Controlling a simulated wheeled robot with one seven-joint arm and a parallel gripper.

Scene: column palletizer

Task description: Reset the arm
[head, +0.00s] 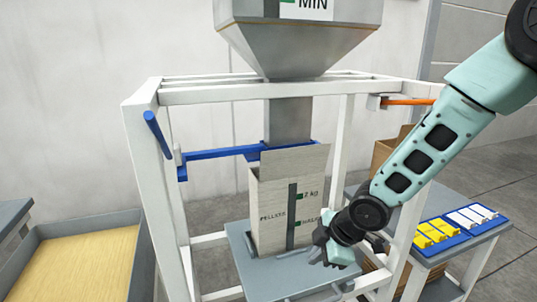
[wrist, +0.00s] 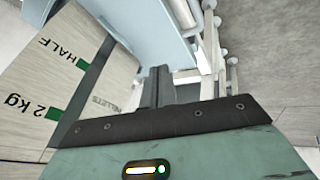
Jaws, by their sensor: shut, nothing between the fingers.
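My gripper (head: 321,237) hangs low at the front right of a pale pellet box (head: 270,212). It is shut and empty. The wrist view shows its dark fingers (wrist: 158,78) together, with the box (wrist: 75,70) close beside them on the left, upside down in that picture. I cannot tell whether gripper and box touch. The box stands upright, flaps open, on a grey-blue platform (head: 243,262) beneath the hopper spout. It is marked "2 kg", "HALF" and "PELLETS". My arm hides part of the frame's right side.
A grey hopper (head: 297,40) sits on a white frame (head: 140,160) with blue bars (head: 222,153) and an orange bar (head: 408,101). A side table at right bears a blue tray (head: 455,240) of yellow and white pieces. A bin of yellow pellets (head: 85,265) stands at left.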

